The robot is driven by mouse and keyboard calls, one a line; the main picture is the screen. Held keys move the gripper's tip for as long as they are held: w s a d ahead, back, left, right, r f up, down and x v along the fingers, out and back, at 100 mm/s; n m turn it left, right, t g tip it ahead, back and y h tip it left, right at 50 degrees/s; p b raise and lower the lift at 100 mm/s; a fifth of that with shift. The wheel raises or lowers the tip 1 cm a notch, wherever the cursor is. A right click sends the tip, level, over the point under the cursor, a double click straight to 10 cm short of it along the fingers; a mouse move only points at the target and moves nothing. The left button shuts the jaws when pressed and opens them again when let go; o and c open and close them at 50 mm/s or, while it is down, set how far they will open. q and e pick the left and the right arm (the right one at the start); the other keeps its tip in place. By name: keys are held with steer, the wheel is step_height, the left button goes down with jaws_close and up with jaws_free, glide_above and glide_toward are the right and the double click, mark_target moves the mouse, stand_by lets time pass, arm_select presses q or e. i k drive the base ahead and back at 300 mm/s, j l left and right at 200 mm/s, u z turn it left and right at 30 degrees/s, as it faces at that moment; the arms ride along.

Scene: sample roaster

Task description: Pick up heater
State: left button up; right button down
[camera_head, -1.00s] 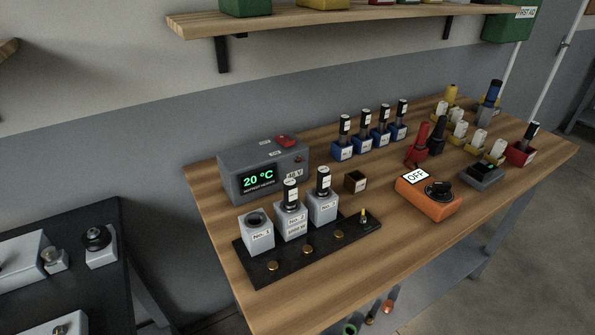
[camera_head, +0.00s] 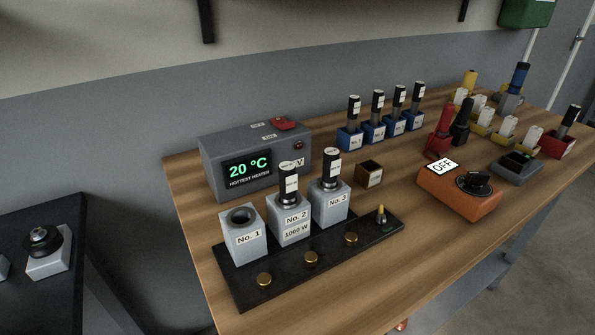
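Black cylinders with white labels, which look like heaters, stand upright in holders. One cylinder (camera_head: 288,184) is in the grey block No. 2 (camera_head: 289,222), which also reads 1000 W. Another cylinder (camera_head: 330,168) is in block No. 3 (camera_head: 330,204). Block No. 1 (camera_head: 244,240) has an open, empty hole. Several more stand in blue holders behind; one is the leftmost cylinder (camera_head: 354,106) in its blue holder (camera_head: 349,139). One cylinder (camera_head: 571,116) is in a red holder (camera_head: 556,145) at the right. I cannot tell which heater is meant. Neither gripper is in view.
A grey display box (camera_head: 214,153) reads 20 °C, hottest heater. An orange box (camera_head: 455,198) with a knob shows OFF. A small open brown box (camera_head: 369,175) is empty-looking. Red and black probes, yellow holders and a grey meter (camera_head: 515,166) crowd the right. Bare wood (camera_head: 400,275) lies in front.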

mark_target(378, 99)
steer(key=i+l+u, duration=0.1)
steer(key=i+l, duration=0.3)
steer(key=l, duration=0.2)
steer(key=i+l+u, duration=0.25)
steer(key=l, duration=0.4)
steer(key=i+l, duration=0.3)
steer(key=i+l+u, duration=0.15)
steer(key=l, duration=0.25)
